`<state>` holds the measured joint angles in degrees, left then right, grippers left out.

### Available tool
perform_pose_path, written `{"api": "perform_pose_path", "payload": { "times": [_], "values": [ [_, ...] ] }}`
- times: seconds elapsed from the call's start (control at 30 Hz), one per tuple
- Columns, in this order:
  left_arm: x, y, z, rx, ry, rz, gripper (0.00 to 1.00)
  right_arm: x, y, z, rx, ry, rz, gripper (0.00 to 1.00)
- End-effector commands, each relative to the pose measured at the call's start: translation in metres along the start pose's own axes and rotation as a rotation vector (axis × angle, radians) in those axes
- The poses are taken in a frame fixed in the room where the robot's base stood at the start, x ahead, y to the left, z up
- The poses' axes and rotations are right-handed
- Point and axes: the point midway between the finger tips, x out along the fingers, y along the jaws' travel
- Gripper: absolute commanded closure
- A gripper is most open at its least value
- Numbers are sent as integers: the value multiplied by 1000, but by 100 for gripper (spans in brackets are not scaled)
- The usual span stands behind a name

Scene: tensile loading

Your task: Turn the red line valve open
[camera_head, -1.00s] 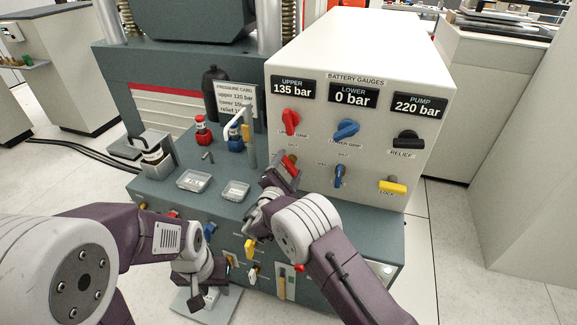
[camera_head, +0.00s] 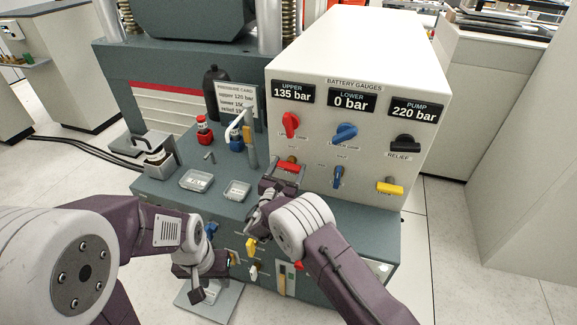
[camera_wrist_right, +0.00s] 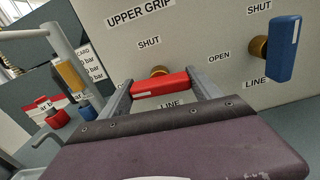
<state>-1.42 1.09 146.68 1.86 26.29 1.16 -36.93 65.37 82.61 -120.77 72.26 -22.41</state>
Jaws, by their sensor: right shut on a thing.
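The red line valve handle (camera_head: 288,167) is on the front of the white gauge cabinet, below the upper grip knob. In the right wrist view the red handle (camera_wrist_right: 160,84) lies nearly level on its brass stem, with a SHUT label above and a LINE label below. My right gripper (camera_head: 284,170) is shut on the red handle, one finger at each end. It also shows in the right wrist view (camera_wrist_right: 163,92). My left gripper (camera_head: 205,285) hangs low before the bench front, away from the valve; its jaw opening is unclear.
The blue line valve (camera_head: 338,177) stands upright to the right. Above are the red upper knob (camera_head: 290,124) and blue lower knob (camera_head: 345,131). Gauges read upper 135, lower 0, pump 220 bar. A grey post with a yellow part (camera_head: 249,140) stands close left of my right gripper.

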Motion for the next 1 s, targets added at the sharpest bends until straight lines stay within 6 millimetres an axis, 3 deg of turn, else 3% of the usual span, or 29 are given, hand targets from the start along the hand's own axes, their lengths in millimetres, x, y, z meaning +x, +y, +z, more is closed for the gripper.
{"api": "perform_pose_path", "payload": {
  "times": [0.77, 0.8, 0.87, 1.0],
  "values": [
    [-4, 0, 0, 0, 0, 0, 64, 0, 0, -1, -101, 1, 0, 68],
    [-4, 0, 0, 0, 0, 0, 64, 0, 0, -1, -101, 1, 0, 22],
    [-4, 0, 0, 0, 0, 0, 64, 0, 0, -1, -100, 1, 0, 5],
    [-4, 0, 0, 0, 0, 0, 64, 0, 0, -1, -99, 1, 0, 5]
  ]
}}
